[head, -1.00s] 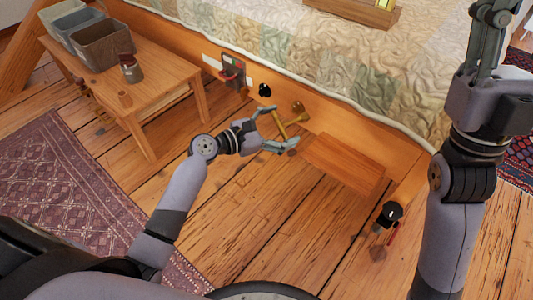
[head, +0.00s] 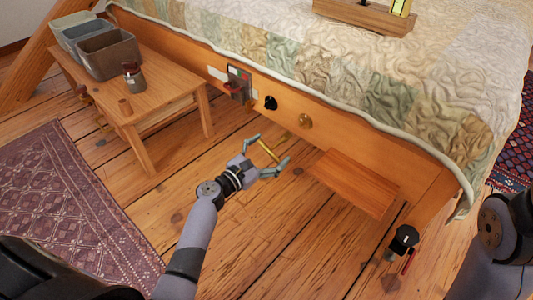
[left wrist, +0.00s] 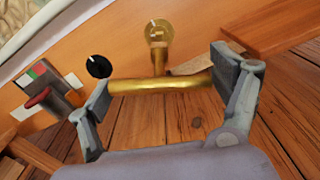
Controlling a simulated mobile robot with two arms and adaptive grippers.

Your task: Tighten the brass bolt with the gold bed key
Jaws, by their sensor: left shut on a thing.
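The gold bed key (head: 268,152) is a T-shaped tool. My left gripper (head: 268,156) is shut on the two ends of its crossbar, which shows level between the fingers in the left wrist view (left wrist: 160,84). Its short stem points away from the wrist camera, towards the bed rail. The brass bolt (head: 305,121) is a round head on the wooden side rail, and it also shows in the left wrist view (left wrist: 159,31). In the head view the gripper and crossbar stand apart from the bolt, down and left of it. My right gripper is out of view.
A black knob (head: 270,103) and a red-handled fitting (head: 238,86) are on the rail left of the bolt. A wooden board (head: 354,182) lies below right. A low bench (head: 150,108) stands left.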

